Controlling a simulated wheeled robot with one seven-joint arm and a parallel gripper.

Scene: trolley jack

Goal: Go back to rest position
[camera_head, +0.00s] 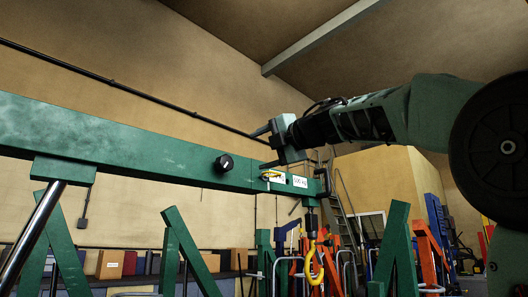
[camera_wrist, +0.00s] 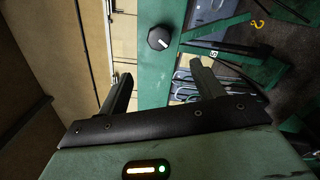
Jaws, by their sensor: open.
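My gripper (camera_head: 262,148) is at the end of my green arm, which reaches in from the right in the head view. Its two fingers are apart with nothing between them. A long green beam (camera_head: 110,137) runs across the left half, with a round black knob (camera_head: 224,162) on its side. The gripper appears close to the beam, right of the knob in the picture; the exact gap cannot be told. In the wrist view my gripper (camera_wrist: 163,84) is open, with the knob (camera_wrist: 159,38) beyond the fingertips on the green beam (camera_wrist: 153,87).
A yellow hook (camera_head: 314,262) hangs below the beam's right end, near a white label (camera_head: 300,182). Green stands (camera_head: 185,250) and orange stands (camera_head: 430,255) fill the lower area. A ladder (camera_head: 345,215) and boxes (camera_head: 110,264) are behind. Open space lies above the beam.

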